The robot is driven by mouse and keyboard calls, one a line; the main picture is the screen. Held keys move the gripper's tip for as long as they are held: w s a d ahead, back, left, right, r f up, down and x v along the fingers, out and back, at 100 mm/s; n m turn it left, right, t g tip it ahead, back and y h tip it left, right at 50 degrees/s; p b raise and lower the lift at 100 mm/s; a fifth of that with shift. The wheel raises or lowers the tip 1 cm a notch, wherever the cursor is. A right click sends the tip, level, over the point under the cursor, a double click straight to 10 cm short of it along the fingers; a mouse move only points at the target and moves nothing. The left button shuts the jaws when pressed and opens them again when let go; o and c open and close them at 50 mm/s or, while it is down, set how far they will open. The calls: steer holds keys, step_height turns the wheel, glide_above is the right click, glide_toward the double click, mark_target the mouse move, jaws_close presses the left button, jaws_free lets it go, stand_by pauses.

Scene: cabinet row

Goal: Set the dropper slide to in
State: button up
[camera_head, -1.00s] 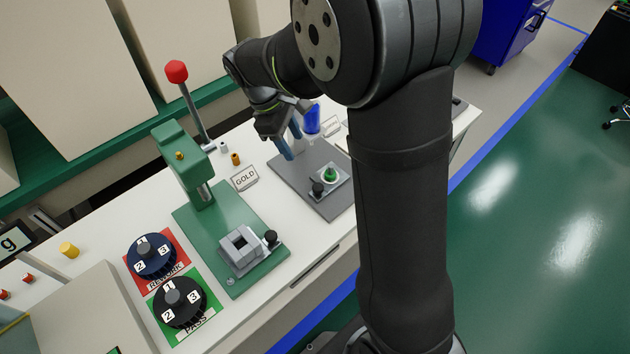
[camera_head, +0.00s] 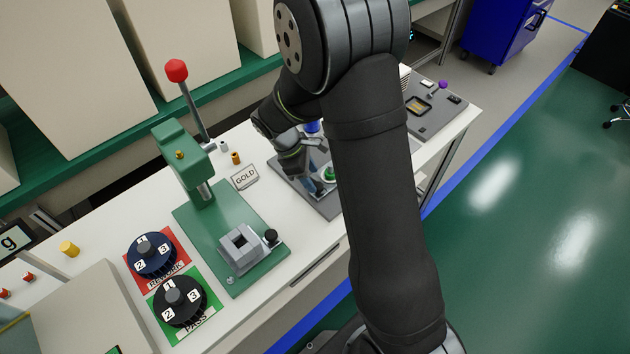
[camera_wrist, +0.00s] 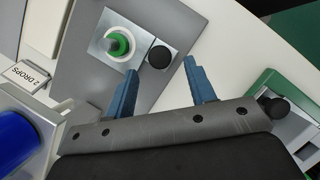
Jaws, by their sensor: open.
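The dropper station is a grey plate (camera_head: 289,172) right of the GOLD sign. The blue dropper bottle (camera_wrist: 14,140) shows at the lower left of the wrist view, and partly behind my arm in the head view (camera_head: 312,127). My gripper (camera_wrist: 158,78) is open, its two blue fingers pointing at the slide. The black knob lies between the finger lines, just beyond the tips; contact cannot be told.
A green press (camera_head: 185,160) with a red-tipped lever (camera_head: 177,71) and a grey block with a black knob (camera_head: 271,237) stands to the left. A "2 DROPS" sign (camera_wrist: 27,75) is beside the dropper.

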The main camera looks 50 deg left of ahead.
mark_target(317, 185)
steer(key=shift+x, duration=1.75)
steer(key=shift+a, duration=0.1)
jaws_close()
